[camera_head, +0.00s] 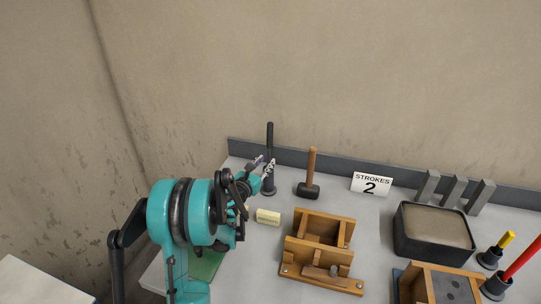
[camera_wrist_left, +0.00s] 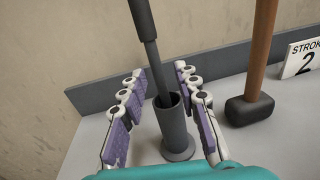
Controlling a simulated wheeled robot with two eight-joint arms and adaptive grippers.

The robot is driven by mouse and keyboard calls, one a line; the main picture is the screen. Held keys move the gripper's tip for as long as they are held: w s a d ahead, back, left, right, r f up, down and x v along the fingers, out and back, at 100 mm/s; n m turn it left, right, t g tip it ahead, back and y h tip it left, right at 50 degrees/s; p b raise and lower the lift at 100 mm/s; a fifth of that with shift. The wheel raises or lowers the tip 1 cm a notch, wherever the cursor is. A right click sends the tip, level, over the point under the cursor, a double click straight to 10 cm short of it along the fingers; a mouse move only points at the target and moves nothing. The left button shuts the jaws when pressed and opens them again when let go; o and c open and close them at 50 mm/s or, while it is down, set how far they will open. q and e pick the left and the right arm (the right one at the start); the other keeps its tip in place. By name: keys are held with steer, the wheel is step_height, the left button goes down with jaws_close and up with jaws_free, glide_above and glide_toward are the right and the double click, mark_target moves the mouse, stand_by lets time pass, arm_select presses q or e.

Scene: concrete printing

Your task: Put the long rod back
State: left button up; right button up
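The long rod (camera_head: 269,138) has a dark handle and stands in a grey cup-shaped holder (camera_head: 268,188) at the back left of the table. In the left wrist view the rod (camera_wrist_left: 146,45) runs down into the mouth of the holder (camera_wrist_left: 172,130). My left gripper (camera_head: 263,164) is at the rod, just above the holder. In the left wrist view its fingers (camera_wrist_left: 160,72) are spread, one on each side of the rod and holder, with gaps showing. My right gripper is not in view.
A mallet (camera_head: 309,188) stands close right of the holder, with a "STROKES 2" sign (camera_head: 371,184) beyond. A pale yellow block (camera_head: 268,217) and a wooden mould (camera_head: 323,228) are in front. A black tub (camera_head: 433,250), yellow rod (camera_head: 506,240) and red rod (camera_head: 522,257) are at right.

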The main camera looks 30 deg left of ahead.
arm_select(q)
steer(key=s, duration=0.5)
steer(key=s+d+r+m+g+h, duration=0.1)
steer(key=s+d+m+g, duration=0.1)
steer(key=d+m, duration=0.5)
steer(key=s+d+r+m+g+h, duration=0.1)
steer(key=s+d+m+g+h, duration=0.1)
steer(key=s+d+m, duration=0.2)
steer(key=s+d+r+m+g+h, duration=0.1)
steer(key=s+d+m+g, duration=0.1)
steer(key=d+m, duration=0.7)
steer(key=shift+s+d+m+h+p, duration=0.2)
steer(key=shift+s+d, duration=0.15)
steer(key=shift+d, duration=0.5)
steer(key=shift+s+d+m+h+p, duration=0.1)
steer(key=shift+s+d+h, duration=0.15)
steer(key=shift+d, duration=0.6)
steer(key=s+d+f+m+g+y, duration=0.1)
steer(key=s+f+m+g, duration=0.1)
steer(key=s+m, duration=0.6)
steer(key=s+d+f+m+g+y, duration=0.2)
steer(key=s+m, duration=0.6)
steer(key=s, duration=0.2)
steer(key=shift+s+f+g, duration=0.3)
steer(key=shift+f, duration=0.05)
